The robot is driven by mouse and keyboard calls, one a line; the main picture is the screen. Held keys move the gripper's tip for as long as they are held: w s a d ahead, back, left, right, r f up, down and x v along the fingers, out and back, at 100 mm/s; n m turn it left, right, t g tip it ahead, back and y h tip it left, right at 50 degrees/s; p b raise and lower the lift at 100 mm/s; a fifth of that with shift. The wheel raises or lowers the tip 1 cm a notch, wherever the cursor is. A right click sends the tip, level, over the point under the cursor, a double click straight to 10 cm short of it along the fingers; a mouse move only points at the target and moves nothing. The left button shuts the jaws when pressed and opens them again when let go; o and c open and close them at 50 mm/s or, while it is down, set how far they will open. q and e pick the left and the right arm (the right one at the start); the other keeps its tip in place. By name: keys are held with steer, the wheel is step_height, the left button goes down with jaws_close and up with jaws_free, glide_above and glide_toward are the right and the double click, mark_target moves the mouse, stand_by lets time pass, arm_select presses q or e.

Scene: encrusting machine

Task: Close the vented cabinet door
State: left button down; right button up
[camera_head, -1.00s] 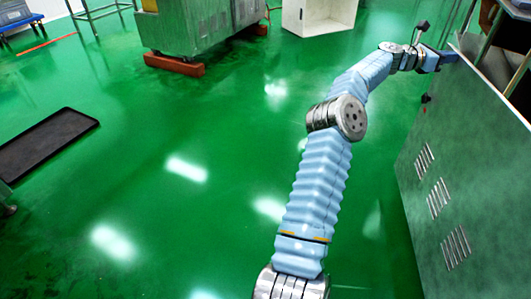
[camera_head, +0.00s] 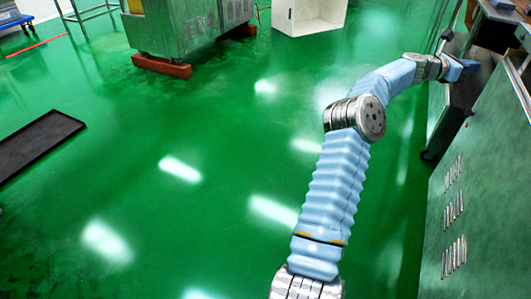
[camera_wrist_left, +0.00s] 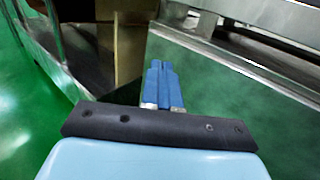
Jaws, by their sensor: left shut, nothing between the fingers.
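The vented cabinet door (camera_head: 475,205) is a grey-green metal panel with several groups of slots, at the right of the head view. Its upper edge slants up toward the back right. My left arm reaches across the floor, and my left gripper (camera_head: 467,69) is near the far end of that upper edge. In the left wrist view the blue fingers (camera_wrist_left: 162,85) are together and empty, and a grey-green panel (camera_wrist_left: 250,105) with a pale metal rim lies just to their right. I cannot tell whether the fingers touch it. My right gripper is out of view.
A dark cart or stand (camera_head: 445,100) on a caster is behind the door's far end. A metal machine (camera_head: 190,30) on red feet and a white box (camera_head: 310,15) stand at the back. A black mat (camera_head: 38,140) lies left. The green floor between is clear.

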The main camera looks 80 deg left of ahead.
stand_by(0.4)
arm_select(q)
steer(key=s+d+b, duration=0.1)
steer(key=s+b, duration=0.2)
steer(key=s, duration=1)
steer(key=shift+s+b, duration=0.4)
